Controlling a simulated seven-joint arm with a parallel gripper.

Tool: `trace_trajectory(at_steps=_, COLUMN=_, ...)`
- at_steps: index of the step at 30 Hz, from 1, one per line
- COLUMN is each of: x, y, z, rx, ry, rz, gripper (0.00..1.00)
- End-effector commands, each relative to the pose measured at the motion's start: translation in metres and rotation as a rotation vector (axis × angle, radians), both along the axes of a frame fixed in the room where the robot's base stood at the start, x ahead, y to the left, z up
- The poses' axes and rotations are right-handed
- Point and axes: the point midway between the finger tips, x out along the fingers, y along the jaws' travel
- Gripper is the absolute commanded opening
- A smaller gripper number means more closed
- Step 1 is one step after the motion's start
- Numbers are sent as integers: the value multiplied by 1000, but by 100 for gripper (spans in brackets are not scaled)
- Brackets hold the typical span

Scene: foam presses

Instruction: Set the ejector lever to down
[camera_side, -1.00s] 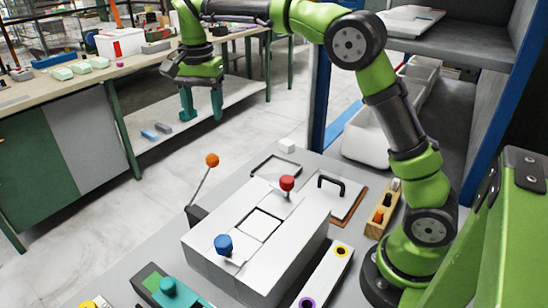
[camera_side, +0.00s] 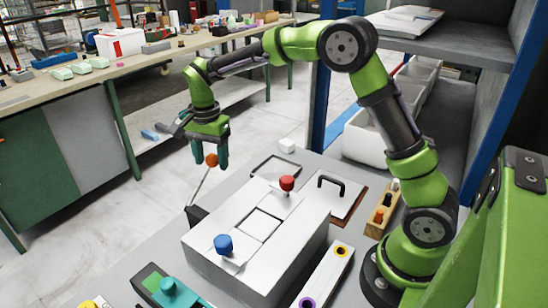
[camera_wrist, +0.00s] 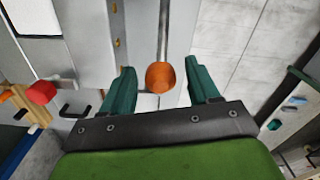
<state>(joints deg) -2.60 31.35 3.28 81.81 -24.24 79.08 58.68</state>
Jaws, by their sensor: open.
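The lever with the orange ball knob (camera_side: 211,160) stands at the left side of the white press box (camera_side: 254,275), its thin rod (camera_side: 201,184) tilted up and to the right. No label shows which lever is the ejector lever. My gripper (camera_side: 210,160) is at the knob's height in the side view, its teal fingers pointing down. In the wrist view the orange knob (camera_wrist: 160,76) lies between the two open fingers (camera_wrist: 161,88), with a gap on each side.
A red knob (camera_side: 287,183) and a blue knob (camera_side: 223,244) stand on the press box. A black handle (camera_side: 333,182) is on a panel behind it. A wooden block (camera_side: 382,217) with pegs stands right. A small white block (camera_side: 287,146) sits at the table's back.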

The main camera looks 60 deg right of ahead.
Motion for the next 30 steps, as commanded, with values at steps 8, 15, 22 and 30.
trace_trajectory(at_steps=8, x=0, y=-1, z=-21, rx=-1, ry=0, rz=0, gripper=61)
trace_trajectory(at_steps=15, x=0, y=-1, z=-21, rx=-1, ry=0, rz=0, gripper=61)
trace_trajectory(at_steps=22, x=0, y=0, z=-21, rx=-1, ry=0, rz=0, gripper=27)
trace_trajectory(at_steps=30, x=0, y=0, z=-21, rx=0, ry=0, rz=0, gripper=0)
